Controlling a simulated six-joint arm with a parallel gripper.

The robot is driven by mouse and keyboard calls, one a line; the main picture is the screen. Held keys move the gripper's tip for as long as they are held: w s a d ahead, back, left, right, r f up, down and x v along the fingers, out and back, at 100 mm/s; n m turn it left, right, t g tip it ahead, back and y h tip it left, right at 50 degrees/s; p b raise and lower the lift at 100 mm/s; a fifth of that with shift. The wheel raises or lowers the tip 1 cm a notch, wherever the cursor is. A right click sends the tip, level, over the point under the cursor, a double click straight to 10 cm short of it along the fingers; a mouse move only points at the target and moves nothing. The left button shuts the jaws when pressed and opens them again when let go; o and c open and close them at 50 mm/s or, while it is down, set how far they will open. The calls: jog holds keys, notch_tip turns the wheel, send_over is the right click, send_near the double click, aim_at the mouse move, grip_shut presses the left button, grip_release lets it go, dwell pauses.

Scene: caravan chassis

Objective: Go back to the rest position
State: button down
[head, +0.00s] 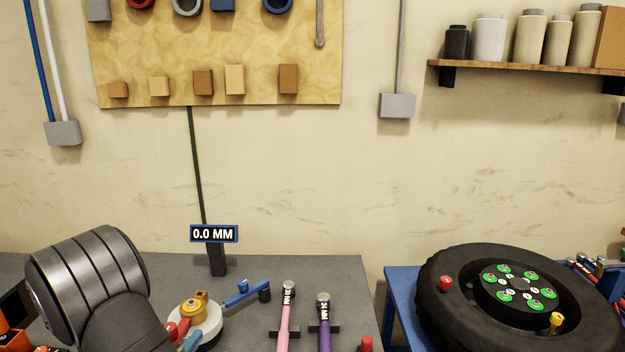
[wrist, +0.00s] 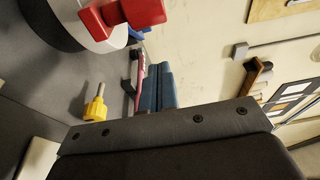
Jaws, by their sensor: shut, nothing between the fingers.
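My gripper (wrist: 158,88) shows in the wrist view as blue fingers beyond a dark bolted bar. The fingers are together with nothing between them. In the head view my dark arm link (head: 90,280) is at the lower left, over the grey bench (head: 335,275). A white round base (head: 208,325) with an orange-yellow top and a red part stands just right of the arm. In the wrist view a red part (wrist: 125,14) is close by, over a pale round shape.
A pink-handled tool (head: 284,315) and a purple-handled tool (head: 324,320) stand on the bench. A display (head: 214,234) reads 0.0 MM. A wheel (head: 455,300) lies on a blue table at right. A yellow piece (wrist: 95,105) shows in the wrist view.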

jog(key=shift+s+a, duration=0.4)
jog(key=shift+a, duration=0.4)
jog(key=shift+s+a, duration=0.35)
jog(key=shift+a, duration=0.45)
